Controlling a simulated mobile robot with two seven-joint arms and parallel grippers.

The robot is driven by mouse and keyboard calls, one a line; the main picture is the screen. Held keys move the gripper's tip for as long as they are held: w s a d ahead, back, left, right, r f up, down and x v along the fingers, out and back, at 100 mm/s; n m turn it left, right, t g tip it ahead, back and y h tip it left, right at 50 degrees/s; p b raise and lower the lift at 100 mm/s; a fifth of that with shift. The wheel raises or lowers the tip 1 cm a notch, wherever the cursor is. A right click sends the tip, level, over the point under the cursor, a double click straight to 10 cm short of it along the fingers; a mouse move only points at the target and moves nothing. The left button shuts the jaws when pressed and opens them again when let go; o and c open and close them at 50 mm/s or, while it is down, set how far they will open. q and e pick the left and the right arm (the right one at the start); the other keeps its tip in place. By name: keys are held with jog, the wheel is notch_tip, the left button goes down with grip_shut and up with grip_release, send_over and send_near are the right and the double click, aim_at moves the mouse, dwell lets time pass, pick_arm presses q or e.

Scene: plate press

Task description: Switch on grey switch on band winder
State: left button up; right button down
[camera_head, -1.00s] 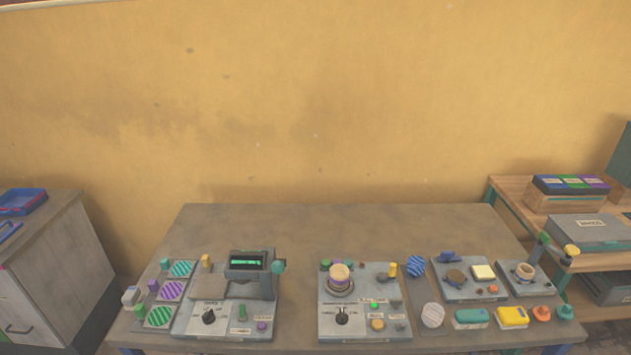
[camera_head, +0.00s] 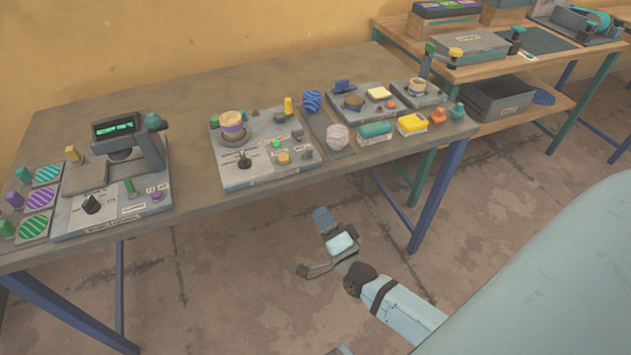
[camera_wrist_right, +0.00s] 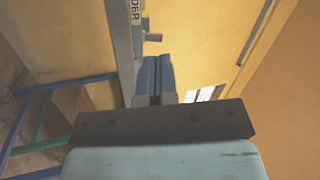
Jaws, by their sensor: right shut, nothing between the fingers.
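My right gripper (camera_head: 323,217) is shut and empty, low in front of the table in the head view. In the right wrist view its fingers (camera_wrist_right: 154,77) are together with nothing between them. A grey device with a teal roll (camera_head: 596,20) stands on the far right bench and may be the band winder; its label is too small to read. I cannot make out a grey switch on it. A grey panel (camera_wrist_right: 124,40) in the wrist view carries letters ending in "DER", the rest cut off. My left gripper is not in view.
The near table (camera_head: 300,72) carries a device with a display (camera_head: 118,130), a device with a banded cup (camera_head: 233,125) and several small coloured parts. Its blue leg (camera_head: 437,195) stands right of my gripper. A grey box (camera_head: 470,45) sits on the far bench.

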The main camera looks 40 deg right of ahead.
jog(key=d+m+h, duration=0.1)
jog(key=d+f+m+h+b, duration=0.1)
jog(key=m, duration=0.1)
jog(key=d+m+h+b, duration=0.1)
jog(key=m+h, duration=0.1)
jog(key=shift+w+d+f+t, duration=0.2)
jog(key=shift+d+f+t, duration=0.05)
jog(key=shift+f+t, duration=0.15)
send_near(310, 152)
jog(key=x, duration=0.7)
jog(key=shift+w+r, duration=0.15)
jog(key=shift+w, duration=0.05)
